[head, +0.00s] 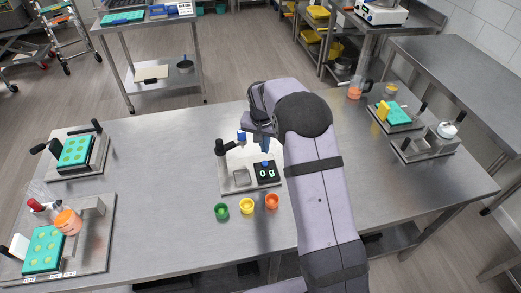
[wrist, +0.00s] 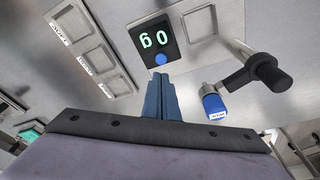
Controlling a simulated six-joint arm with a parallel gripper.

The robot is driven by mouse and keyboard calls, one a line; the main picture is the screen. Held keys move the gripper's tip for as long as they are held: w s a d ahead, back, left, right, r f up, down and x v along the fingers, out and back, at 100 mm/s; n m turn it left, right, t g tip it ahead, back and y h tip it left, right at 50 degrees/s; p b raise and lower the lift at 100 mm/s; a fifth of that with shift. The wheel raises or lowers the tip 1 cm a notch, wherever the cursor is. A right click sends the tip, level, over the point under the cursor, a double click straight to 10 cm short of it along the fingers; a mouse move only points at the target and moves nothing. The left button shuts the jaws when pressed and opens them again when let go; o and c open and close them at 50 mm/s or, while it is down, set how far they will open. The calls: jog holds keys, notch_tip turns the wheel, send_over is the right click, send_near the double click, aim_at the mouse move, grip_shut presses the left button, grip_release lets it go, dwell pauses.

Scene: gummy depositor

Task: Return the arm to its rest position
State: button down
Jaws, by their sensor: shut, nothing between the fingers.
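My arm reaches over the middle of the steel table in the head view. My gripper (wrist: 161,97) shows in the wrist view with its blue fingers together and nothing between them. In the head view the fingers (head: 265,144) are small and partly hidden by my arm. They are above a station plate (head: 232,180) that carries a dark display box (head: 267,173) with glowing digits and a blue button. The display box also shows in the wrist view (wrist: 150,38), just beyond the fingertips. I cannot tell whether the fingertips touch the button.
A black-handled post with a blue-capped part (wrist: 214,104) stands close right of my fingers in the wrist view. Teal-mold stations (head: 74,152) stand left. The table's front middle is clear.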

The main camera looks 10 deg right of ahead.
jog(key=s+a+r+n+g, duration=0.1)
jog(key=s+r+n, duration=0.1)
jog(key=s, duration=1.4)
jog(key=s+a+r+n+g+y, duration=0.1)
jog(key=s+r+n, duration=0.2)
jog(key=s, duration=1.4)
jog(key=shift+n, duration=0.5)
